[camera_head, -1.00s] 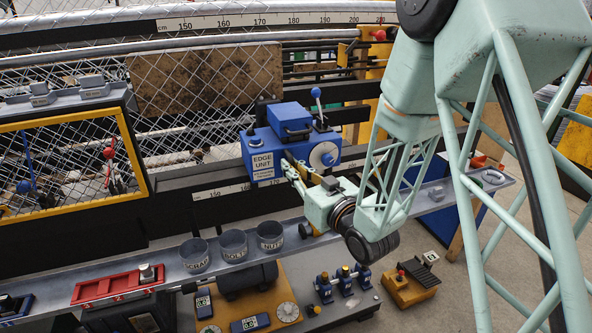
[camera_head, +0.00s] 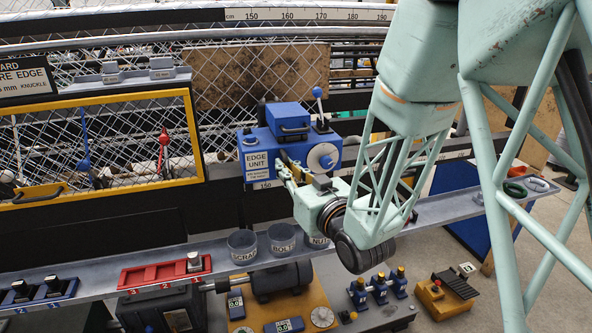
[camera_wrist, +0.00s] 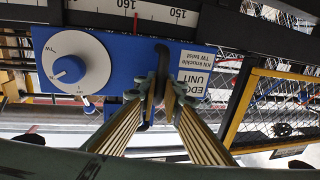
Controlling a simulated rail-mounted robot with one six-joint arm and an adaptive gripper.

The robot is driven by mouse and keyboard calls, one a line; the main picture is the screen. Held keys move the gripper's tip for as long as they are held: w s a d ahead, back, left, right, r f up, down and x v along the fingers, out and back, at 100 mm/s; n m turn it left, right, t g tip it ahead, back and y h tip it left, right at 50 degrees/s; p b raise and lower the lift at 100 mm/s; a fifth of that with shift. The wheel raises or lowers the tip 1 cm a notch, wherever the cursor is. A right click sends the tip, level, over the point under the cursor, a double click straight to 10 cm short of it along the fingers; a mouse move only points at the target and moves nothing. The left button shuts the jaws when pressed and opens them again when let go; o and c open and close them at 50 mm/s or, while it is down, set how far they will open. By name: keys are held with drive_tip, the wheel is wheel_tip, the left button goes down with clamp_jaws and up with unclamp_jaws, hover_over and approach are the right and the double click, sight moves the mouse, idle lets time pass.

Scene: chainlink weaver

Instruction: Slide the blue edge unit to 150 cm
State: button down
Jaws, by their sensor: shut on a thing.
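The blue edge unit (camera_head: 262,146) sits on the dark rail in front of the chain-link mesh. It has a white dial, a lever with a blue knob and a label. My gripper (camera_head: 288,167) is at its front face, shut on a dark upright handle, with the fingers meeting there in the wrist view (camera_wrist: 160,88). The lower scale (camera_head: 264,185) shows 150 below the unit's left part. In the wrist view, a red pointer (camera_wrist: 136,24) stands between 160 and 150 on the scale, nearer 160.
A yellow-framed mesh panel (camera_head: 198,140) stands left of the unit. A grey shelf (camera_head: 217,257) below carries cups (camera_head: 243,246) and a red tray (camera_head: 165,272). An upper scale (camera_head: 305,14) runs along the back. The rail left of the unit looks clear.

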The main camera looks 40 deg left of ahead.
drive_tip(key=s+a, duration=0.1)
drive_tip(key=s, duration=0.1)
drive_tip(key=s+a, duration=0.3)
drive_tip(key=s, duration=0.2)
drive_tip(key=shift+s+a, duration=0.1)
drive_tip(key=shift+a, duration=0.15)
drive_tip(key=c, duration=2.7)
unclamp_jaws()
drive_tip(key=shift+s+a, duration=0.15)
drive_tip(key=shift+s, duration=0.05)
drive_tip(key=shift+c, duration=0.2)
drive_tip(key=shift+w, duration=0.15)
approach(249, 164)
drive_tip(key=v, duration=0.6)
drive_tip(key=shift+s+d, duration=0.2)
drive_tip(key=shift+w, duration=0.1)
